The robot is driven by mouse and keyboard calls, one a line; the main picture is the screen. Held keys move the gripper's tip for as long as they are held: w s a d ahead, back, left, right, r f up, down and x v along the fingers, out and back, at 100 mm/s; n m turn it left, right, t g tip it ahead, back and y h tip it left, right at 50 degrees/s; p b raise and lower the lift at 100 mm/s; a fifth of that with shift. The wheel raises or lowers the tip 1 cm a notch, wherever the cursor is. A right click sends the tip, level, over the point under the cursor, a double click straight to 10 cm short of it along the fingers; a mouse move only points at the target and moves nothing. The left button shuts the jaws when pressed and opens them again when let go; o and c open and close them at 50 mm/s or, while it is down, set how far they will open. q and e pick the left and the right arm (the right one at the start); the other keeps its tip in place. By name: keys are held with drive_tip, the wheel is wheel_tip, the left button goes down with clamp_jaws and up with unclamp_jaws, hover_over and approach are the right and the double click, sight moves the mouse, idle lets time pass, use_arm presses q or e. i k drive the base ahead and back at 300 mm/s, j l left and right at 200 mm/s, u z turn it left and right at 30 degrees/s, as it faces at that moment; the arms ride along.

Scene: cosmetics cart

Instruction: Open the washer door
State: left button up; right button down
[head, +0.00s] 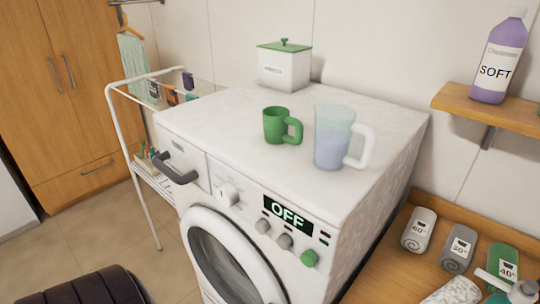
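The white washer stands in the middle of the head view, with its pale top (225,110) facing up. Its round door has a thick white ring (262,240) around dark glass (225,262). The door looks shut against the front panel, and its lower part is cut off by the frame's bottom edge. No door handle is clear to see. A dark handle (177,171) sticks out at the panel's upper left. The display (288,214) reads OFF, with a white dial (227,195) to its left and a green button (309,258) below. Neither gripper is in view.
A green mug (275,126), a clear jug (332,140) and a white box (284,68) stand on the washer. A drying rack (124,135) is at the left. A wooden surface with rolled towels (458,246) is at the right. A dark ribbed object (95,288) is at lower left.

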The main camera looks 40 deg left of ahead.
sight(197, 218)
drive_tip(key=u, duration=1.8)
